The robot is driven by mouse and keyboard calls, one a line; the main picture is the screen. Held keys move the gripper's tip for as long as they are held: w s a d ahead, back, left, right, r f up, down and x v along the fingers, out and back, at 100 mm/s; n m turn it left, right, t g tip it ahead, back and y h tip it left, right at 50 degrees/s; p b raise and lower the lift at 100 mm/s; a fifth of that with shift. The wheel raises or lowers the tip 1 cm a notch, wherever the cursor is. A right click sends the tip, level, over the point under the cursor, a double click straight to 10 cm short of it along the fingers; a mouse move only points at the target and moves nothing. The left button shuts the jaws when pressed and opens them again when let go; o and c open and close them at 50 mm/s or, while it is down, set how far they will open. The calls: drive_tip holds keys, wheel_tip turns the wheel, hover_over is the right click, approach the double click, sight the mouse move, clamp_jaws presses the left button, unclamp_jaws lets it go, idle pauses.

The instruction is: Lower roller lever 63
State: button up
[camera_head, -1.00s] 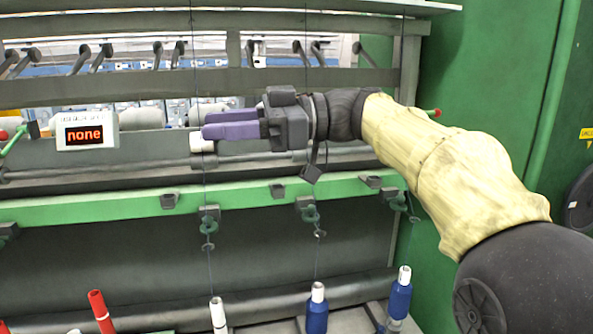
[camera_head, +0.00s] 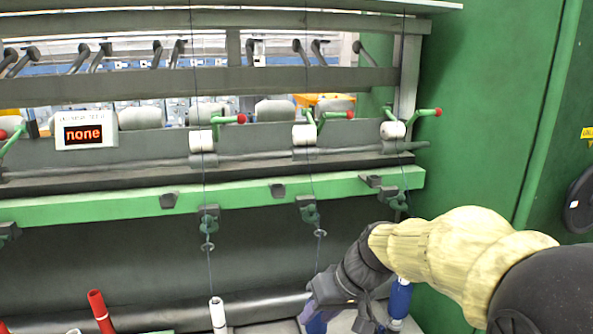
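I see no legible numbers, so I cannot tell which is 63. My gripper (camera_head: 308,312) is low at the bottom, in front of a blue bobbin and well below the levers. Its purple fingertips are partly hidden, and it touches no lever.
A display box (camera_head: 85,132) reads "none". A green rail (camera_head: 240,202) with thread guides runs below the rollers. Thin vertical threads hang in front. A white bobbin (camera_head: 218,315), a red one (camera_head: 101,312) and a blue one (camera_head: 400,297) stand below. A green wall (camera_head: 480,120) closes the right.

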drive_tip(key=s+d+f+m+h, duration=0.45)
drive_tip(key=s+d+f, duration=0.45)
drive_tip(key=d+f, duration=0.25)
drive_tip(key=w+a+p+v, duration=0.1)
drive_tip(key=w+p+v, duration=0.2)
drive_tip(key=p+v, duration=1.1)
drive_tip(key=shift+s+a+r+n+h+p, duration=0.25)
drive_tip(key=shift+s+r+n+h+p, duration=0.1)
drive_tip(key=shift+r+p, duration=0.1)
drive_tip(key=shift+f, duration=0.1)
